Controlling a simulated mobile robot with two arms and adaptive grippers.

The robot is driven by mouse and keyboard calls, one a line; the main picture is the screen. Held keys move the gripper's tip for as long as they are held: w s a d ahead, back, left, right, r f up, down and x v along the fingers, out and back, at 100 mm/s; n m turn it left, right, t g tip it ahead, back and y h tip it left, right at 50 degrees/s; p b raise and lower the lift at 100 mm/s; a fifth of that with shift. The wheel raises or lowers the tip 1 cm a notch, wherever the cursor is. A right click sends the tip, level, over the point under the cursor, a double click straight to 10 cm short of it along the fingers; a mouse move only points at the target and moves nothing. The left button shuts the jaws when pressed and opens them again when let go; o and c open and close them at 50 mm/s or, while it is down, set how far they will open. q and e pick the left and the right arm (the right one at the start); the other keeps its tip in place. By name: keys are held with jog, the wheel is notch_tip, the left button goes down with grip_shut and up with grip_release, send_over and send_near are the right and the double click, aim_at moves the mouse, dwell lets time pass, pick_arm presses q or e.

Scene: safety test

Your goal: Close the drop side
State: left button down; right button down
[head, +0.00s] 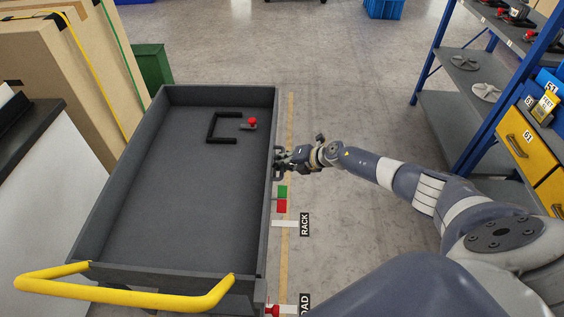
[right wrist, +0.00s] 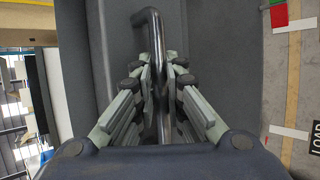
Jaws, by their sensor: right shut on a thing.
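The grey cart's drop side (head: 269,195) is the long wall on the cart's right. It looks upright or nearly so; I cannot tell whether it is latched. My right gripper (head: 284,160) is at the outer face of this side, around its middle. In the right wrist view the gripper (right wrist: 158,85) is shut on a dark bar handle (right wrist: 152,22), which runs between the fingers. The handle (head: 276,163) is partly hidden by the fingers in the head view. My left gripper is not in view.
A yellow push handle (head: 125,295) is at the near end. Boxes (head: 95,70) stand left; a shelf rack (head: 470,100) stands right. Floor between cart and rack is clear.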

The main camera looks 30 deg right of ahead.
jog(key=shift+w+r, duration=0.1)
jog(key=shift+r, duration=0.05)
jog(key=c, duration=1.9)
grip_release()
jog(key=shift+c, duration=0.2)
jog(key=v, duration=1.2)
jog(key=shift+d, duration=0.1)
